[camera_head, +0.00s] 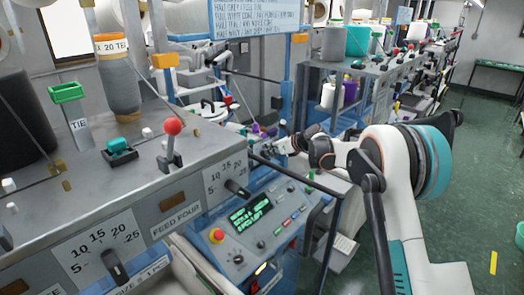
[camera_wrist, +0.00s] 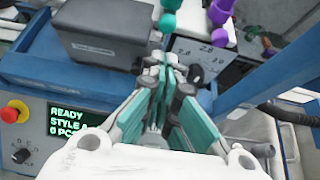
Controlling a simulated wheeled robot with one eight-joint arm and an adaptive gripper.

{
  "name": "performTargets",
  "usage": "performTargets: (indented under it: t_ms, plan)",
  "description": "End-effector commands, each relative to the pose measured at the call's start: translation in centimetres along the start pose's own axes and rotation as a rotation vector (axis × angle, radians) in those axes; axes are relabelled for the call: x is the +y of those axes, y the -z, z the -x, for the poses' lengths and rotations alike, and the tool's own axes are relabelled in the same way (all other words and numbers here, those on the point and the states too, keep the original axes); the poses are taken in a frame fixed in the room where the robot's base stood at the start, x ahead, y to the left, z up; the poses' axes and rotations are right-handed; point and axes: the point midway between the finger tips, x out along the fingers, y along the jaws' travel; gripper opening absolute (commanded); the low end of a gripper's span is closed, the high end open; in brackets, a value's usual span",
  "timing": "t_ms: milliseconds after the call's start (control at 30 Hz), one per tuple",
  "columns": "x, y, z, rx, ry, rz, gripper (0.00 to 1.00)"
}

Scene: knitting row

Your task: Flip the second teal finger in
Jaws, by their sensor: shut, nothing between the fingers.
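Small teal and purple finger-like parts show at the top of the wrist view. In the head view a purple part (camera_head: 262,130) shows beyond my gripper (camera_head: 277,148), too small to tell single fingers apart. In the wrist view my gripper (camera_wrist: 165,68) is shut and empty, its teal-sided fingers together. Its tips appear close to the nearer parts; I cannot tell whether they touch. Which part is the second teal finger is not clear.
A dark grey box (camera_wrist: 105,38) lies left of my gripper tips on the blue machine frame. A control panel (camera_head: 252,212) with a green-text screen and red button sits below. A blue post (camera_wrist: 255,60) rises on the right.

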Motion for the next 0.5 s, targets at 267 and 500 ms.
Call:
performTargets:
  t_ms: [267, 500]
  plan:
    - [0.1, 0.0, 5.5, 0.001, 0.0, 0.0, 0.0]
    - [0.1, -0.1, 8.0, 0.0, 0.0, 0.001, 0.0]
